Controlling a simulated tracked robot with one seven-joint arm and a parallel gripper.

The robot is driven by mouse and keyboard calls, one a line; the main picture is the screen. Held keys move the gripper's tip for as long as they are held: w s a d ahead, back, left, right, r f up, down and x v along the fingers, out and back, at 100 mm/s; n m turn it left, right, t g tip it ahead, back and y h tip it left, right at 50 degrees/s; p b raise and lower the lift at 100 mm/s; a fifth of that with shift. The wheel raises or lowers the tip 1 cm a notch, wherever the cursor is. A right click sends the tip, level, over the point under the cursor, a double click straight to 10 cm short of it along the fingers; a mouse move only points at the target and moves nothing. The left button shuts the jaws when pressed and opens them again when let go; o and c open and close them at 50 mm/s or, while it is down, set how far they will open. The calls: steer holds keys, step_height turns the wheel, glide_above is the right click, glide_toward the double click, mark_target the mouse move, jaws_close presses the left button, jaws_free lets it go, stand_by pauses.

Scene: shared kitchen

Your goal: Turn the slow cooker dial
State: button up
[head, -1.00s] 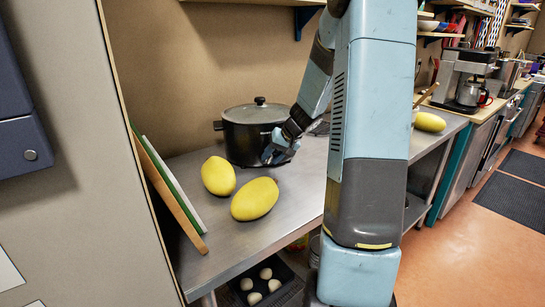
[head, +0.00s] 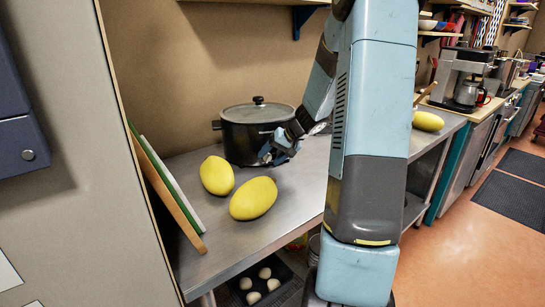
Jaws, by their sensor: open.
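My gripper (head: 268,158) is open and empty at the lower right front of the cooker, pointing left and down. Whether a fingertip touches the cooker cannot be told from this view.
Two yellow melons, one (head: 217,175) left and one (head: 253,198) nearer, lie on the steel counter (head: 215,256) in front of the cooker. Cutting boards (head: 170,190) lean at the left. Another melon (head: 428,121) lies right of my arm. The counter's front right is clear.

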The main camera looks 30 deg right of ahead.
steer(key=v, duration=1.3)
steer(key=shift+s+r, duration=0.15)
steer(key=shift+r, duration=0.15)
steer(key=shift+d, duration=0.1)
steer(key=s+a+r+n+g+h, duration=0.1)
steer(key=s+a+r, duration=0.2)
steer(key=s+a, duration=0.3)
steer(key=s+a+r+n+g+h, duration=0.1)
steer(key=s+a+r, duration=0.25)
steer(key=a, duration=0.55)
steer(key=s+a+r+n+h, duration=0.1)
steer(key=s+a, duration=0.1)
steer(key=s, duration=0.5)
steer(key=s+a+t+h, duration=0.1)
steer(key=s+a+h, duration=0.1)
steer(key=s, duration=0.6)
steer(key=shift+s+a+r+n+t, duration=0.3)
steer(key=shift+a+r+n, duration=0.1)
steer(key=shift+a, duration=0.4)
